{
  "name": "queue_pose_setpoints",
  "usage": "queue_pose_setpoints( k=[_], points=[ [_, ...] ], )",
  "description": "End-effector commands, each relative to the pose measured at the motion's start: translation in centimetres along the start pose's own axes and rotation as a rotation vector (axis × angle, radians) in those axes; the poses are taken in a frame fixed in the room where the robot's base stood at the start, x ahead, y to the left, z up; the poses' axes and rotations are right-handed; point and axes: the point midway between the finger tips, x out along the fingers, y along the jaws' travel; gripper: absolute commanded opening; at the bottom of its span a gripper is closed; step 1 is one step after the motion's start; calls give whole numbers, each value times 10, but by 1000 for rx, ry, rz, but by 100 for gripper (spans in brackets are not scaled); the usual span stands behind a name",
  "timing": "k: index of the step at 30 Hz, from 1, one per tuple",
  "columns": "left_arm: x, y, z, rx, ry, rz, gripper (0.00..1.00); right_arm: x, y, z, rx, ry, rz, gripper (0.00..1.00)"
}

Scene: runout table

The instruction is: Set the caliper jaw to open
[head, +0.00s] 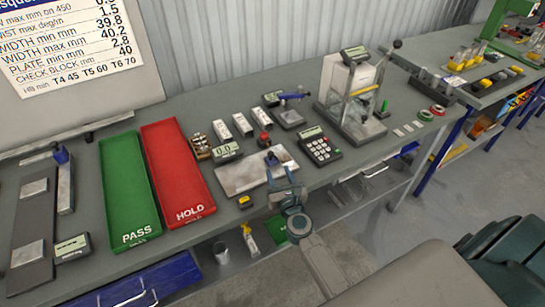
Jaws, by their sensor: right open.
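What looks like the caliper is a steel plate (240,178) on the bench, with a small blue-handled jaw (272,158) at its right part. A digital display (227,151) reading 0.0 stands behind the plate's left end. How far the jaw is open cannot be made out. My right gripper (283,176) is open at the plate's front right, close to the blue handle. It partly covers that end of the plate; whether it touches the handle cannot be told. My left gripper is not in view.
A green PASS tray (129,190) and red HOLD tray (178,175) lie to the left. A keypad (320,147) and a clear-walled scale (350,98) stand to the right. Several pale blocks lie behind. A small yellow-and-black item (245,202) sits near the front edge.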

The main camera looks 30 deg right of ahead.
Motion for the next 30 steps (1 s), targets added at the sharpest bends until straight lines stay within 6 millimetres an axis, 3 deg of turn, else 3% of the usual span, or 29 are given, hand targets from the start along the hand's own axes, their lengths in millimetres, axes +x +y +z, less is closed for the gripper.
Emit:
queue_pose_setpoints(
  k=[6, 12, 24, 30],
  points=[
    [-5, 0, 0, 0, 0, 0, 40, 44, 1, 2, -2, -1, 1, 43],
    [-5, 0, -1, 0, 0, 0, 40, 69, 1, 0, -3, -1, 2, 43],
    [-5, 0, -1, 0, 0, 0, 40, 76, 1, 0, -5, 0, 3, 43],
    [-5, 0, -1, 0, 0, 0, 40, 76, 1, 0, -4, 0, 2, 4]
  ],
)
